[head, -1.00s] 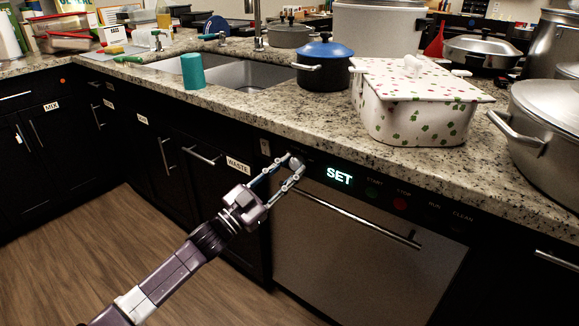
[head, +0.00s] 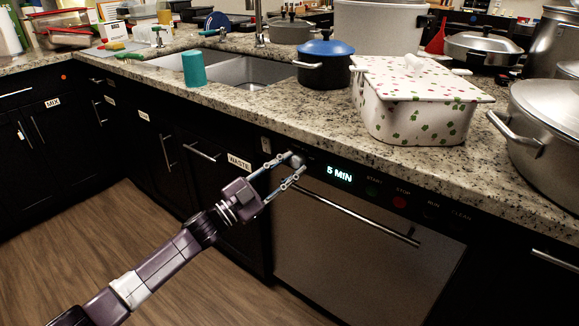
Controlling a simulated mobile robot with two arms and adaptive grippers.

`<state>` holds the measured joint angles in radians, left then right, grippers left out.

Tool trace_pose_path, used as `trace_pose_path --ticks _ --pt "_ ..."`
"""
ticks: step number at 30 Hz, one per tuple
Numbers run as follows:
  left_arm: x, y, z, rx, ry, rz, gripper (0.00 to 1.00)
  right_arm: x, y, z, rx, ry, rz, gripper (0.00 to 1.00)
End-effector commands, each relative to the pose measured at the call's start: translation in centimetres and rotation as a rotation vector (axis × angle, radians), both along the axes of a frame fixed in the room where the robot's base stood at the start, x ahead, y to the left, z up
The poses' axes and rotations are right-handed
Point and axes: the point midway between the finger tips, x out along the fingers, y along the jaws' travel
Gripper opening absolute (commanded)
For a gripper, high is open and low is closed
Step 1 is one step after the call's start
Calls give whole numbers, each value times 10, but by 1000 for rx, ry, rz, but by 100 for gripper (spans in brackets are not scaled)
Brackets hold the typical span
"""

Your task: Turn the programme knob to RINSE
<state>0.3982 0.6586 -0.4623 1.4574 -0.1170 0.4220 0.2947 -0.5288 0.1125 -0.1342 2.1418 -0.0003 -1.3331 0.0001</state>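The programme knob (head: 297,160) is a small round grey knob at the left end of the dishwasher's black control panel. Its pointer is too small to read. The display (head: 339,173) to its right reads "5 MIN". My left gripper (head: 293,163) comes in from the lower left, with its two thin fingers spread apart. The tips are at the knob, one towards its upper left and one below it. I cannot tell whether they touch it. My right gripper is not in view.
A green START button (head: 372,190) and a red STOP button (head: 400,202) sit right of the display. The steel dishwasher door (head: 350,250) with its bar handle is below. The granite counter edge (head: 330,142) overhangs the panel, with pots and a spotted box (head: 415,115) above.

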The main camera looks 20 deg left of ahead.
Motion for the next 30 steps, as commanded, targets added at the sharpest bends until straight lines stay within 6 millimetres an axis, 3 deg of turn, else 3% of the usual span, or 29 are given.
trace_pose_path --ticks 4,16,30 --pt "0 0 -1 0 1 -1 43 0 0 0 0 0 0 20" --pt "-5 4 -2 -1 2 0 44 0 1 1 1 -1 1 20" --pt "-67 47 -26 2 4 0 44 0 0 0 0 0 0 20"
